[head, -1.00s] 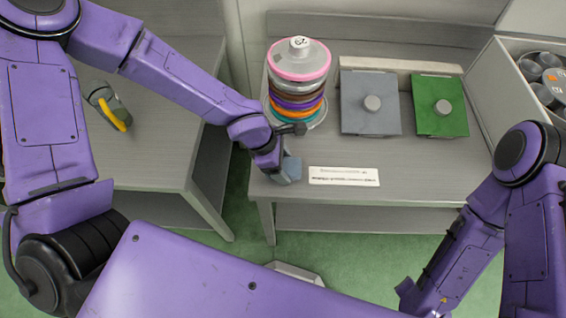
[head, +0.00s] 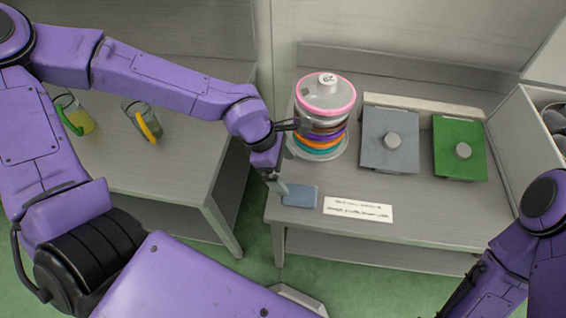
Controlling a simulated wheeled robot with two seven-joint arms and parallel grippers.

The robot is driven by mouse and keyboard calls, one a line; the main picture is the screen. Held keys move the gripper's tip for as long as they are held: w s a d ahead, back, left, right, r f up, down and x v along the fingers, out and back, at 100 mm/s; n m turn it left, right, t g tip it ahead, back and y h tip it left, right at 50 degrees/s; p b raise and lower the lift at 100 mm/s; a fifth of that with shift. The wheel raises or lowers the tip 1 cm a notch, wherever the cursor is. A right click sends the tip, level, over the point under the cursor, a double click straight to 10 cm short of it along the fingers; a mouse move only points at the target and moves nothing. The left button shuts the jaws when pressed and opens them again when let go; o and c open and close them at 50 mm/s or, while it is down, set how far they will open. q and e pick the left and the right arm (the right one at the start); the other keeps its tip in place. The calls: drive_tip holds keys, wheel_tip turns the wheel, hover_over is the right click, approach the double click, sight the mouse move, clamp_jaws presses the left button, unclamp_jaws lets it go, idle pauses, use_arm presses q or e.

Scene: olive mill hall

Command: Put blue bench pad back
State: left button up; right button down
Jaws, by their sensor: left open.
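The blue bench pad (head: 301,196) lies flat on the grey bench (head: 430,215) near its front left corner, just left of a white label card. My left gripper (head: 279,187) is open at the pad's left edge, its fingers low over the bench. I cannot tell whether a finger still touches the pad. The pad's left edge is partly hidden by the gripper. My right arm shows at the lower right, but its gripper is out of view.
Behind the gripper stands a stack of coloured rings under a pink-rimmed lid (head: 325,95). A grey plate (head: 390,150) and a green plate (head: 460,155) with knobs lie to the right. A white label card (head: 358,209) lies in front. Jugs (head: 143,120) stand on the left table.

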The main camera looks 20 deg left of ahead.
use_arm(q)
drive_tip(key=s+a+f+y, duration=0.1)
drive_tip(key=s+a+f, duration=0.1)
drive_tip(key=f, duration=0.1)
drive_tip(key=s+a+f+m+g+y, duration=0.1)
drive_tip(key=f, duration=0.1)
drive_tip(key=shift+a+f+y, duration=0.2)
drive_tip(key=shift+f+y, duration=0.05)
drive_tip(key=shift+y, duration=0.05)
drive_tip(key=s+a+f+m+t+y+b, duration=0.1)
drive_tip(key=s+a+f+m, duration=0.2)
drive_tip(key=f, duration=0.3)
drive_tip(key=s+a+f+m+t+y+b, duration=0.1)
drive_tip(key=s+a+f+m+y, duration=0.1)
drive_tip(key=s+a+f+m, duration=0.2)
drive_tip(key=s+a+f+m+t+y, duration=0.1)
drive_tip(key=s+a+f+m+y, duration=0.1)
drive_tip(key=s+f+m, duration=0.4)
drive_tip(key=shift+s+a+f+b, duration=0.4)
drive_tip(key=shift+a+f, duration=0.45)
drive_tip(key=shift+f, duration=1.05)
